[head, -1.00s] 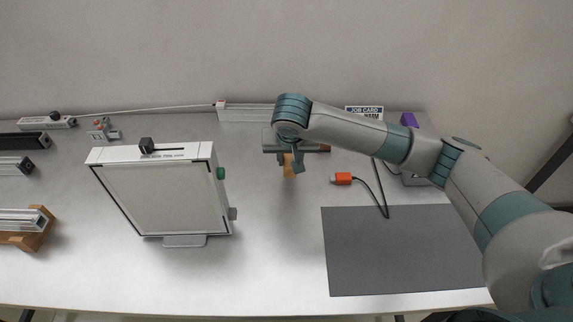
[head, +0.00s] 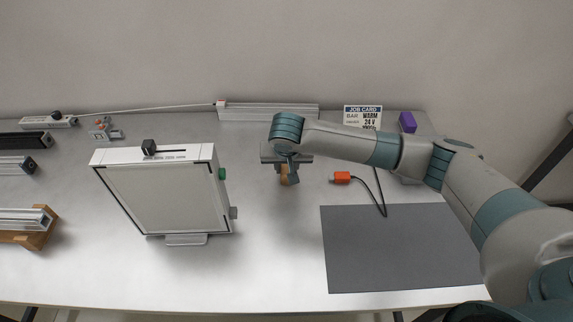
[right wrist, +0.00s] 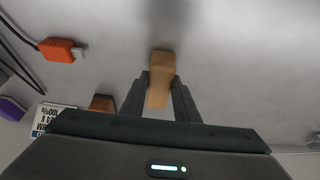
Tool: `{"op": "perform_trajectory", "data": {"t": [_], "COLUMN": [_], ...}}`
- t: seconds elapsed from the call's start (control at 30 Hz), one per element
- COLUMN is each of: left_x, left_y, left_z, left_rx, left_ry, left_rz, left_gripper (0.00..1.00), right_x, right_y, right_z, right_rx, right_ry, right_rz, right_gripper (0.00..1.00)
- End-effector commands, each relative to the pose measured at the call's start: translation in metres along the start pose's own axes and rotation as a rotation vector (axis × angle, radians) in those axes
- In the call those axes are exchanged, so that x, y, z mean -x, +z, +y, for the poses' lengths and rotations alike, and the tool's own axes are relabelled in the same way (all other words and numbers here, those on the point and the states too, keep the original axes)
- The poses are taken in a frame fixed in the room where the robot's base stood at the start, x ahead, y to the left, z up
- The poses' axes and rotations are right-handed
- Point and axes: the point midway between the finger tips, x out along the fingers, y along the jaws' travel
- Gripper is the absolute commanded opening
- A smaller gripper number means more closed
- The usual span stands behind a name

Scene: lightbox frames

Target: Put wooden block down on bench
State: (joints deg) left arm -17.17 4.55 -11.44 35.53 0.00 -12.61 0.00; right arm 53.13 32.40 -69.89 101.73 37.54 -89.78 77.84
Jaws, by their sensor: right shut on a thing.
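The wooden block (right wrist: 160,72) is small and tan, and sits between the two fingers of my right gripper (right wrist: 161,92) in the right wrist view. In the head view the block (head: 284,174) shows just below my right gripper (head: 290,169), partly hidden by it. My right gripper is shut on the block, over the bench (head: 270,260). A soft shadow lies on the bench near the block; I cannot tell whether the block touches the surface. My left gripper is out of view.
A white lightbox frame (head: 165,195) stands to the left. A grey mat (head: 400,250), an orange plug (head: 341,177) with black cable and a job card (head: 363,117) are to the right. A metal rail (head: 268,113) lies behind. The bench in front of the block is clear.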

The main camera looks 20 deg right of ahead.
Motion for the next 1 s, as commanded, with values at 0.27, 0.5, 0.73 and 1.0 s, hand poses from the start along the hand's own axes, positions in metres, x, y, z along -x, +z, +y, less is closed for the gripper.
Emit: {"op": "perform_trajectory", "data": {"t": [0.27,0.5,0.73,1.0], "left_x": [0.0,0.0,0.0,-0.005], "left_y": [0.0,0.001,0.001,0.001], "left_z": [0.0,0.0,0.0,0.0], "left_rx": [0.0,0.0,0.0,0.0], "left_ry": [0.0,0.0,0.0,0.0], "left_rz": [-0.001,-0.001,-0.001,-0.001], "left_gripper": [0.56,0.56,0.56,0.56], "right_x": [-0.001,-0.001,-0.001,0.018], "right_y": [0.0,0.0,0.0,0.0], "right_z": [0.0,0.0,0.0,-0.001], "right_rx": [0.0,0.0,0.0,0.0], "right_ry": [-0.001,-0.001,-0.001,-0.003], "right_rz": [0.0,0.0,0.001,0.001], "right_gripper": [0.1,0.46,0.46,0.46]}}
